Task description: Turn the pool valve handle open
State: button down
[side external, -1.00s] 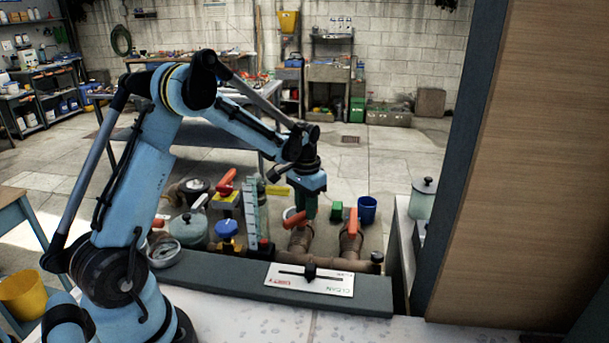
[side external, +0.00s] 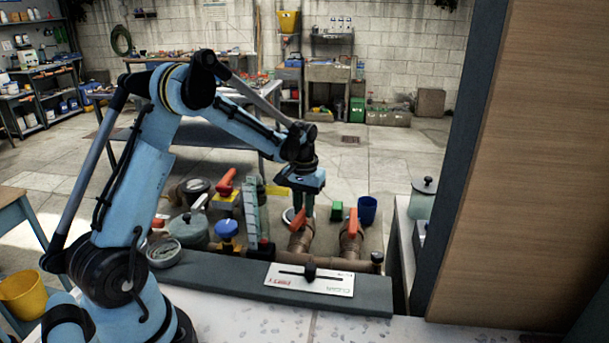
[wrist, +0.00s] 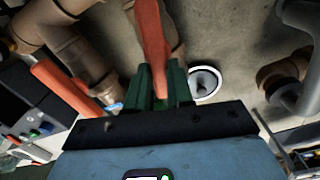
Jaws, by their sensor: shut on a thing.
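An orange-red valve handle (side external: 299,219) stands on a brown pipe (side external: 302,240) in the middle of the side external view. My gripper (side external: 304,207) reaches down on it, with green fingers on either side of the handle. In the wrist view, the fingers (wrist: 160,85) are shut on the orange-red handle (wrist: 150,35), which runs away from them toward the top edge. The handle's end between the fingers is partly hidden. A second orange-red handle (side external: 352,222) stands on the pipe to the right, apart from my gripper. It also shows in the wrist view (wrist: 70,90).
A dark ledge (side external: 215,280) with a white slider panel (side external: 310,279) runs in front of the pipes. A blue-knobbed valve (side external: 227,229) and a red-handled valve (side external: 227,181) stand left. A blue cup (side external: 367,209) and green block (side external: 336,211) are close on the right.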

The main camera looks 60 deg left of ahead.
aim_at(304, 210)
jog(key=c, duration=1)
grip_release()
notch_tip(304, 210, up, 12)
jog(key=shift+r, duration=0.1)
